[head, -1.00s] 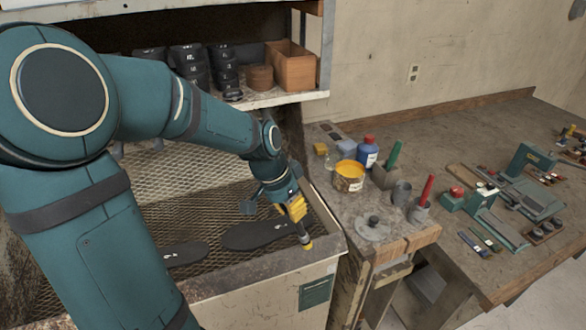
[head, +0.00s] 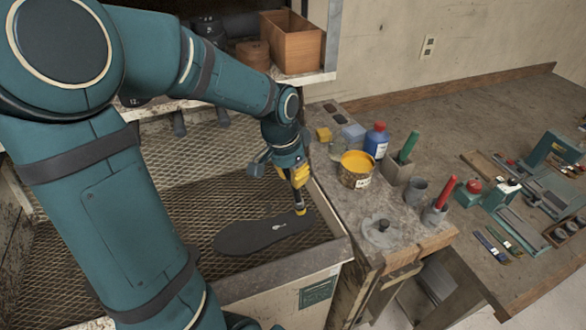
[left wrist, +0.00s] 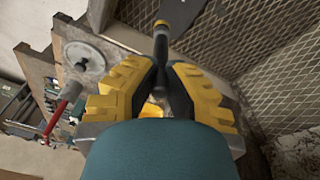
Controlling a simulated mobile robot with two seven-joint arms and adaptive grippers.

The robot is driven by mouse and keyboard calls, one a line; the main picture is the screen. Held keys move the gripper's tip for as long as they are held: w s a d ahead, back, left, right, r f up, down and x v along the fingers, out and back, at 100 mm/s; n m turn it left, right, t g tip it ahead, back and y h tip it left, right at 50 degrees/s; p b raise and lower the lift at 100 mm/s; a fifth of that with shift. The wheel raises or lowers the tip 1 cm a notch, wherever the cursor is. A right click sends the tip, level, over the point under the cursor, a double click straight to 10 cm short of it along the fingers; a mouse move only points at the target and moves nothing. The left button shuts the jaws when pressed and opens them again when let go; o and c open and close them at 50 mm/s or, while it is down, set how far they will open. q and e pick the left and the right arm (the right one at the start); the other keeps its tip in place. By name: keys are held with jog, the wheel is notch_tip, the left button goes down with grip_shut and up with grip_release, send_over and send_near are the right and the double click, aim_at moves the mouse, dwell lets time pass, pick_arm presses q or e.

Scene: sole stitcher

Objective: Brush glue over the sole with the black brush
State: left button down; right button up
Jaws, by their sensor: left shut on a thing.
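The black sole (head: 250,238) lies flat on the mesh of the tray-like bench, with a small pale mark on its right half. My left gripper (head: 296,178), with yellow fingers, is shut on the black brush (head: 299,199). The brush points down, its yellow-banded end at the sole's right end; I cannot tell whether it touches. In the left wrist view the brush (left wrist: 161,48) sits between the fingers (left wrist: 160,92), and part of the sole (left wrist: 178,14) shows beyond it. An open can of yellow-orange glue (head: 356,170) stands on the side table. My right gripper is not in view.
The bench's raised front rim (head: 285,262) runs below the sole. A blue bottle (head: 376,140), green-handled tool (head: 408,146), red-handled tool (head: 445,192) and round metal lid (head: 381,231) crowd the side table. A shelf with a wooden box (head: 292,42) hangs behind.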

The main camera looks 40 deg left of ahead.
pick_arm(q)
notch_tip(320, 180, down, 6)
jog(key=b, duration=0.4)
jog(key=shift+r, duration=0.25)
jog(key=a+p, duration=0.1)
jog(key=a, duration=0.5)
jog(key=shift+s+a+r, duration=0.15)
jog(key=shift+s, duration=0.15)
